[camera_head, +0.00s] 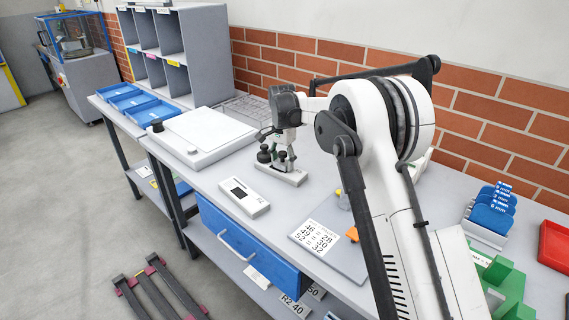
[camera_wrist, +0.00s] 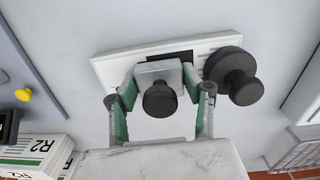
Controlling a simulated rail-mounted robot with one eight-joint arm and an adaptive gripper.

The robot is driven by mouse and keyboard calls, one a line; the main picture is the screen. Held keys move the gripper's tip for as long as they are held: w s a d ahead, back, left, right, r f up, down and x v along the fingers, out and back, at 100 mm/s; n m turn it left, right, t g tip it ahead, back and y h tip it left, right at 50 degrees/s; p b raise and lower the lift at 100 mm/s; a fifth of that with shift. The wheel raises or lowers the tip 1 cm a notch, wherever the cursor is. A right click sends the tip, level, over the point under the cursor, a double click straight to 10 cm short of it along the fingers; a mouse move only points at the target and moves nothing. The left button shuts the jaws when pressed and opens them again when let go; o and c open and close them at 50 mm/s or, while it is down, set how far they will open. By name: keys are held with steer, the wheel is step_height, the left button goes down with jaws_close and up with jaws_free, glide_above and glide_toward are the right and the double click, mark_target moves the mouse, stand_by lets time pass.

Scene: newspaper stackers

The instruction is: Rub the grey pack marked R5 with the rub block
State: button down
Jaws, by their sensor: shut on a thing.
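My gripper (camera_head: 287,158) is low over the bench at a white base (camera_head: 290,178) with dark round knobs beside it. In the wrist view my gripper (camera_wrist: 160,100) has its green-padded fingers on both sides of a light grey block (camera_wrist: 158,72) with a black knob, which looks like the rub block. The block is over or on the white base (camera_wrist: 118,66), beside a dark slot; I cannot tell whether it touches. A larger black knob (camera_wrist: 238,78) stands just right of the fingers. No grey pack with a readable R5 mark shows in either view.
A white flat-topped device (camera_head: 205,135) stands left of the gripper, and a white display box (camera_head: 243,197) in front. A number card (camera_head: 318,238) lies to the right. Packs marked R2 (camera_wrist: 30,155) show at lower left. Blue holders (camera_head: 490,210) and a red tray (camera_head: 555,243) are far right.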

steer(key=shift+w+a, duration=0.1)
steer(key=shift+a, duration=0.05)
steer(key=shift+w+a, duration=0.35)
steer(key=shift+a, duration=0.2)
steer(key=shift+d, duration=0.1)
steer(key=shift+s+d+b, duration=0.3)
steer(key=shift+s+d, duration=0.15)
steer(key=shift+d, duration=0.1)
steer(key=shift+s+d, duration=0.4)
steer(key=shift+d, duration=0.3)
steer(key=shift+s+d+b, duration=0.4)
steer(key=shift+d+b, duration=0.1)
steer(key=shift+d, duration=0.1)
